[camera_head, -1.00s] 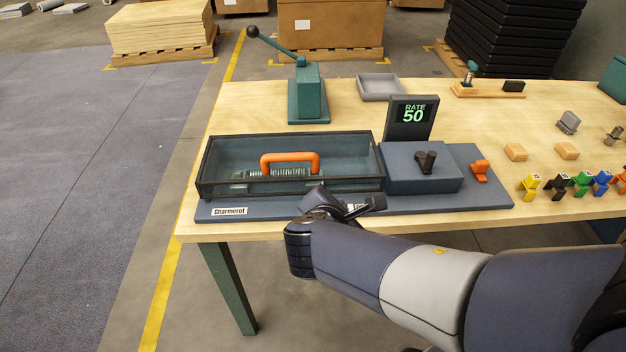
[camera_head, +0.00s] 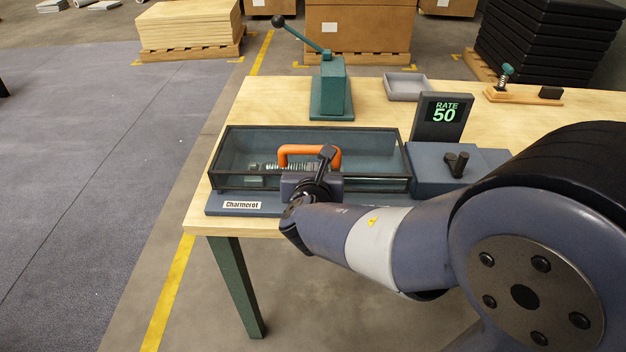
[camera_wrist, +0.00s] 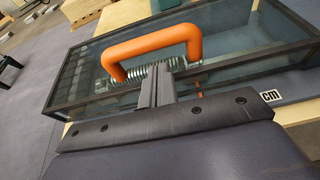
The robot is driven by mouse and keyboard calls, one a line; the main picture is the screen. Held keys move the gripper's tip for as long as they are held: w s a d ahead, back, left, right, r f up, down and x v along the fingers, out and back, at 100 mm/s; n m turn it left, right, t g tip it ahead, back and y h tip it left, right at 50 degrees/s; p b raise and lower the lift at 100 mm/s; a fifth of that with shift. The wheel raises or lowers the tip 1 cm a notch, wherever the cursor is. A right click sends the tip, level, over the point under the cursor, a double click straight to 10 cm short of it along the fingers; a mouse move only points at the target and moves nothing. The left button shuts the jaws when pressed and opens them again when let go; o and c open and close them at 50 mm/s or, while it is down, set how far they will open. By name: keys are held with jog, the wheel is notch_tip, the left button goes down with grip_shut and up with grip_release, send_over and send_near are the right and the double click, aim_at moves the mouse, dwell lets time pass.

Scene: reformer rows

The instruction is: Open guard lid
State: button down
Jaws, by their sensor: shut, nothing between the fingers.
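The guard lid (camera_head: 235,152) is a clear, dark-framed cover, closed over a spring on the blue Charmerot machine. It also shows in the wrist view (camera_wrist: 90,65). Its orange handle (camera_head: 296,150) stands on the lid top; in the wrist view the handle (camera_wrist: 150,40) arches just beyond my fingers. My gripper (camera_head: 328,152) is shut and empty at the front of the lid, near the right end of the handle. In the wrist view my gripper (camera_wrist: 154,78) points toward the handle's opening. I cannot tell if the fingers touch it.
A rate display reading 50 (camera_head: 441,115) and a black knob (camera_head: 456,163) stand right of the lid. A green lever press (camera_head: 333,85) stands behind it, with a grey tray (camera_head: 406,86) beside it. My arm hides the table's right part.

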aim_at(311, 147)
jog(key=shift+x, duration=1.35)
jog(key=shift+r, duration=0.15)
